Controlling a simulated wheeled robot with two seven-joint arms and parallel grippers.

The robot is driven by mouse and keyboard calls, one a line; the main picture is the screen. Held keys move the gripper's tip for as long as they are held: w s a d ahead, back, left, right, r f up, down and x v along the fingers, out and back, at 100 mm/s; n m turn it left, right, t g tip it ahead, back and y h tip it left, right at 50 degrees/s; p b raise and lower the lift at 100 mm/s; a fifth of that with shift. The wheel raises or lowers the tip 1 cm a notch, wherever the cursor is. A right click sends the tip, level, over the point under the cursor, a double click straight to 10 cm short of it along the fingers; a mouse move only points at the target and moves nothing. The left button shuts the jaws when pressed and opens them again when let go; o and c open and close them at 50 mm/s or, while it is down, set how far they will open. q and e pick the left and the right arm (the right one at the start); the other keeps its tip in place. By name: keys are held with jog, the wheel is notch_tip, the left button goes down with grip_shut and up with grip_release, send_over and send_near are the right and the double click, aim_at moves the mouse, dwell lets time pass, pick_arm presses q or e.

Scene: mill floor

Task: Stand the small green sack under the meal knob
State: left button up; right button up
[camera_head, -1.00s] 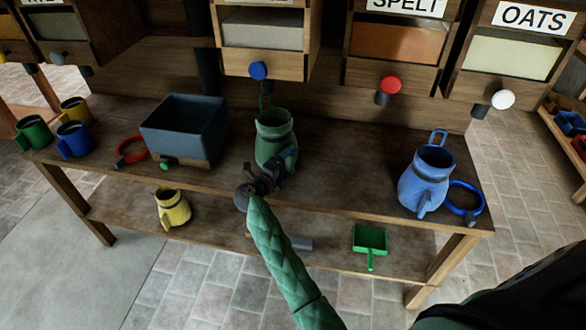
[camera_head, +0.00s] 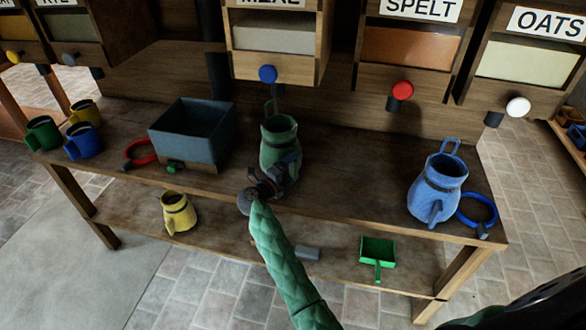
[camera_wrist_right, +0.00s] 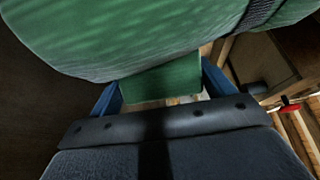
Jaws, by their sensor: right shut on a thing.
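The small green sack (camera_head: 279,142) is upright at the middle of the bench, with a loop at its top. It is below and slightly right of the blue knob (camera_head: 267,74) on the meal bin (camera_head: 273,38), whose label is partly cut off. My right gripper (camera_head: 284,174) is shut on a tab low on the sack's near side. In the right wrist view, the green tab (camera_wrist_right: 160,82) is between the blue fingers, with the sack's body above. Whether the sack's base touches the bench is hidden by the gripper. My left gripper is out of view.
A grey-blue box (camera_head: 192,132) stands left of the sack on the bench (camera_head: 345,185). A blue sack (camera_head: 437,187) and blue ring (camera_head: 477,210) are at right. Several mugs and a red ring (camera_head: 140,154) are at left. A yellow sack (camera_head: 178,212) and green scoop (camera_head: 378,250) are on the lower shelf.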

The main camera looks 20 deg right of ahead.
dwell(0.3)
jog(key=o, duration=1.3)
jog(key=shift+a, duration=0.1)
